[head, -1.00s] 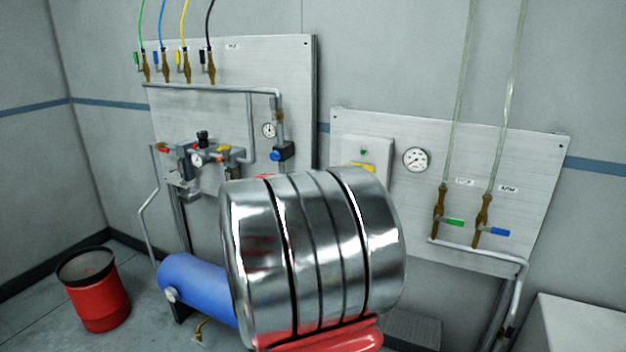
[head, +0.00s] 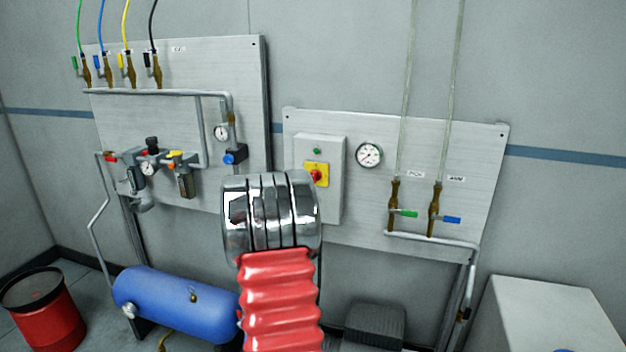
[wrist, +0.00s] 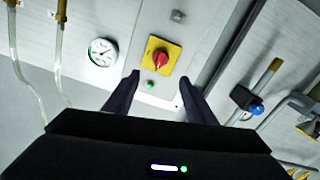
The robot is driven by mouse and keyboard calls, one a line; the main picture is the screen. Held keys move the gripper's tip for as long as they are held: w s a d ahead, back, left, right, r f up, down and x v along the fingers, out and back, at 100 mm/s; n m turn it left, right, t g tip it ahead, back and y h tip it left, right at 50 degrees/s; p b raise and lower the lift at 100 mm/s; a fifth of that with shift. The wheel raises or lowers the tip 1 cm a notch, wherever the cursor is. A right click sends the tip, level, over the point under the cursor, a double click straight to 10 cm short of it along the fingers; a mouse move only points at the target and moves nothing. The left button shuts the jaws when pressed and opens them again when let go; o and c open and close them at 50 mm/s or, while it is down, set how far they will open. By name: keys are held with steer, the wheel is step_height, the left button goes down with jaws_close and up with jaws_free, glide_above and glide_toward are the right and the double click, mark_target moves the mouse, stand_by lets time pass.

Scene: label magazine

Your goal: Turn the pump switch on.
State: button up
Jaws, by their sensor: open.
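The pump switch (head: 316,175) is a red rotary knob on a yellow plate. It sits on a light grey box (head: 333,200) on the right-hand wall panel, below a small green lamp (head: 317,151). In the wrist view the red knob (wrist: 159,57) shows upside down, beyond and between the fingertips. My gripper (wrist: 160,82) is open and empty, its two dark fingers apart and pointing towards the box, not visibly touching it. In the head view my silver and red arm hides the gripper and the lower left of the box.
A pressure gauge (head: 369,155) is just right of the box. Valves with green (head: 404,213) and blue (head: 452,220) handles are farther right. Pipework with a blue knob (head: 235,157) is to the left. A blue tank (head: 175,303) and red bin (head: 45,312) stand below.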

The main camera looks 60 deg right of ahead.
steer(key=shift+d, duration=0.15)
steer(key=w+d, duration=0.2)
steer(key=d, duration=1.1)
steer(key=shift+d, duration=0.2)
steer(key=shift+w, duration=0.1)
steer(key=shift+c, duration=0.5)
steer(key=c, duration=1)
steer(key=shift+o, duration=0.2)
